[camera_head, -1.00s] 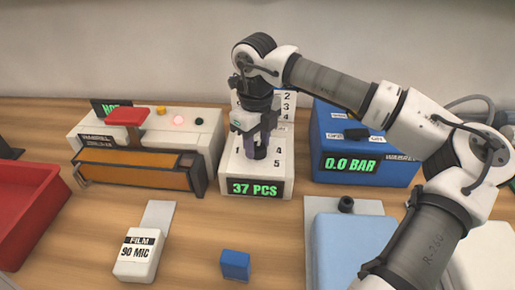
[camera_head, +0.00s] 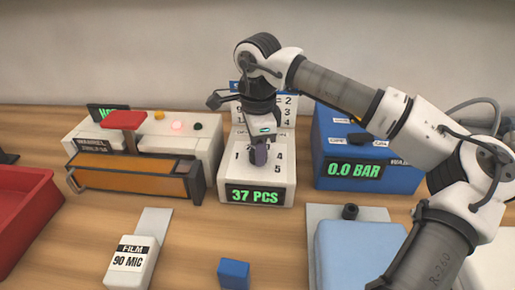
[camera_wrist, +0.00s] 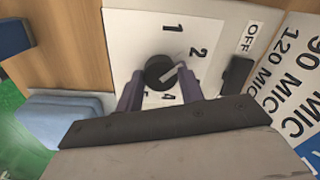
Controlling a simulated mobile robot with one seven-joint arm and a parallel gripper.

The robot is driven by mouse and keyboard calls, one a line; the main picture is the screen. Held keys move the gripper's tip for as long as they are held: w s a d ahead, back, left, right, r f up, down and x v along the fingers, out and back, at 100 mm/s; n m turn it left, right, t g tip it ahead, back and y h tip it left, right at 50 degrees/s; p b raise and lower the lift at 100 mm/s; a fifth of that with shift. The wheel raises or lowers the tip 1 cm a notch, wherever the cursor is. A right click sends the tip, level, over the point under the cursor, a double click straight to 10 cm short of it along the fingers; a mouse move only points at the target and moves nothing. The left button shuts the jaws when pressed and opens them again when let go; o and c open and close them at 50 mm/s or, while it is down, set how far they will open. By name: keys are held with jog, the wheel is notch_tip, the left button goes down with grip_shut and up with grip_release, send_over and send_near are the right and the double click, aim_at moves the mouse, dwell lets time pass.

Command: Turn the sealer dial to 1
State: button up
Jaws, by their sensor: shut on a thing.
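The sealer dial (camera_wrist: 158,72) is a round black knob with a pale pointer line on a white numbered face (camera_wrist: 140,30). In the wrist view the pointer slants up and right, roughly towards the 2. The 1, 2 and 4 are readable; the 5 is partly hidden, and I cannot make out the 3. My gripper (camera_head: 259,155) points down over the white box (camera_head: 229,195) with the green "37 PCS" display. In the wrist view its two purple fingers (camera_wrist: 160,85) sit either side of the knob, shut on it.
A numbered chart (camera_head: 285,112) stands behind the box. The sealer (camera_head: 85,140) with its orange front bar is to the left; a blue unit (camera_head: 325,130) reading "0.0 BAR" is close on the right. A film block (camera_head: 130,262) and a small blue block (camera_head: 233,274) lie in front.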

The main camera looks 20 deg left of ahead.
jog(key=n, duration=0.7)
dwell(0.6)
jog(key=o, duration=1)
jog(key=shift+r, duration=0.1)
jog(key=r, duration=1.3)
jog(key=shift+s+d+r, duration=0.1)
jog(key=shift+d+r, duration=0.1)
jog(key=shift+r, duration=0.15)
